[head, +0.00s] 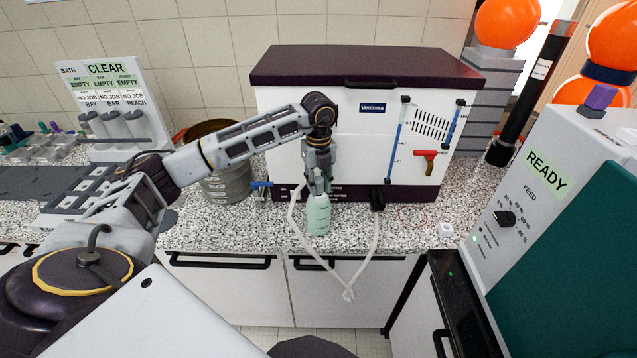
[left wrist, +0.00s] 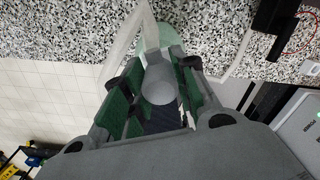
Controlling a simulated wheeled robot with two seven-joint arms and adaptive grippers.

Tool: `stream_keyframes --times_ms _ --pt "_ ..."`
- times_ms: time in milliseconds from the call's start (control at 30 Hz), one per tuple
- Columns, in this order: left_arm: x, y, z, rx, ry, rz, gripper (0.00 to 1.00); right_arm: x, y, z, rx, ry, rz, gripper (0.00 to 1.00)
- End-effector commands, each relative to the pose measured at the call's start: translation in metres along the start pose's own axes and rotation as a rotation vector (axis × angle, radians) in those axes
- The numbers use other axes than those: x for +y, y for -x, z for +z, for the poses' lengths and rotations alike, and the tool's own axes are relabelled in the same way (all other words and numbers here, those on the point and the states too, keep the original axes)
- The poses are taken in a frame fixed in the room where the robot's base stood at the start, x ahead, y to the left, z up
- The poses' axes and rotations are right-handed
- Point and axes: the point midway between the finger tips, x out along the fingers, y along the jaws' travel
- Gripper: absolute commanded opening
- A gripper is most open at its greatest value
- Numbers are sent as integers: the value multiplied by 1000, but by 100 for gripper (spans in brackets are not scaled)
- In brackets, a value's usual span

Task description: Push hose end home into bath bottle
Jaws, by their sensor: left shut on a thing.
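The bath bottle (head: 318,217) is pale green and stands upright near the counter's front edge, before the white cabinet. My left gripper (head: 318,190) is directly above its mouth, pointing down, and is shut on the hose end. In the left wrist view a grey rounded piece, the hose end (left wrist: 160,82), sits between the green finger pads, with the bottle (left wrist: 152,38) just beyond it. The pale hose (head: 330,270) loops down over the counter edge and back up to a black fitting on the cabinet. The gripper hides how deep the hose end sits. My right gripper is not in view.
The white cabinet (head: 350,130) with a dark top stands close behind the bottle. A steel pot (head: 226,182) is to its left. A red wire ring (head: 413,216) and a small white block (head: 446,229) lie to the right. A grey READY machine (head: 545,150) stands at right.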

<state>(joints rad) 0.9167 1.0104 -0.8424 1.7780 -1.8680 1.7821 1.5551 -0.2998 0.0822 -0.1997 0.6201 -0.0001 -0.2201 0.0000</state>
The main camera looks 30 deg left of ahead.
Motion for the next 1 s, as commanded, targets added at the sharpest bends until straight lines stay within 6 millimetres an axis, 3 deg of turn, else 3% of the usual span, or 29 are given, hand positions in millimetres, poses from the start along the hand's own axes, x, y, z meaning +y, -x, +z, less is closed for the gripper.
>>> stream_keyframes --times_ms 533,567,700,1000 --pt "0 -6 0 0 0 0 0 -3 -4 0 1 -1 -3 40" --pt "0 -6 0 0 0 0 32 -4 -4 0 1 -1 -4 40" --pt "0 -5 0 0 0 0 50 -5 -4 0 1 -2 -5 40" --pt "0 -6 0 0 0 0 53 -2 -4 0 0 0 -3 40"
